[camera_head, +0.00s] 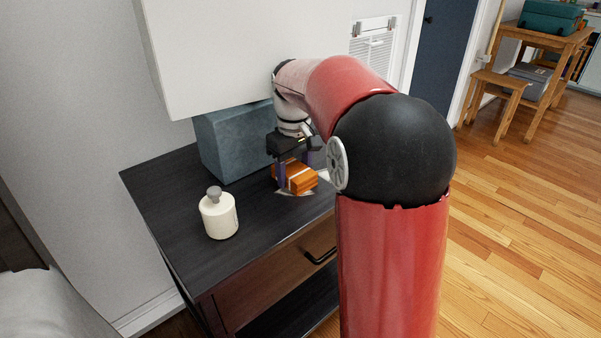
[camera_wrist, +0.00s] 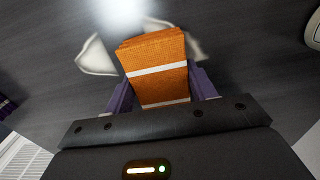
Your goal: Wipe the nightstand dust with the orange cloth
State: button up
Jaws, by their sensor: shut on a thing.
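The orange cloth (camera_head: 297,176) is a folded block with a white band, low over the right part of the dark nightstand top (camera_head: 170,190). It also shows in the wrist view (camera_wrist: 155,55). My gripper (camera_wrist: 161,92) is shut on the cloth, with a purple finger on each side; it also shows in the head view (camera_head: 298,170). A pale, irregular dust patch (camera_wrist: 96,58) shows on both sides of the cloth in the wrist view, and the cloth hides its middle. I cannot tell whether the cloth touches the top.
A cream bottle with a grey cap (camera_head: 219,213) stands on the nightstand, left of the cloth. A blue-grey box (camera_head: 233,145) stands at the back, below a white overhanging panel (camera_head: 230,50).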

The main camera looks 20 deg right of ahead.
aim_at(305, 203)
jog(key=shift+w+a+f, duration=0.2)
jog(key=shift+w, duration=0.05)
jog(key=shift+s+a+f, duration=0.15)
jog(key=shift+s+a, duration=0.15)
jog(key=shift+a, duration=0.5)
jog(key=shift+s+a+f, duration=0.1)
jog(key=shift+s+a, duration=0.2)
jog(key=shift+a, duration=0.45)
jog(key=shift+s+d+b, duration=0.2)
jog(key=shift+s+b, duration=0.05)
jog(key=shift+s, duration=0.25)
jog(key=shift+s+d+b, duration=0.2)
jog(key=shift+s+b, duration=0.05)
jog(key=shift+s, duration=0.25)
jog(key=shift+c, duration=0.4)
jog(key=shift+s+d+r+b, duration=0.15)
jog(key=shift+s+d, duration=0.2)
jog(key=shift+s, duration=0.5)
jog(key=shift+s+d+f+b, duration=0.15)
jog(key=shift+s+d, duration=0.25)
jog(key=shift+s, duration=0.4)
jog(key=shift+s+d+r+b, duration=0.15)
jog(key=shift+s+d, duration=0.2)
jog(key=shift+s, duration=0.5)
jog(key=shift+r, duration=0.1)
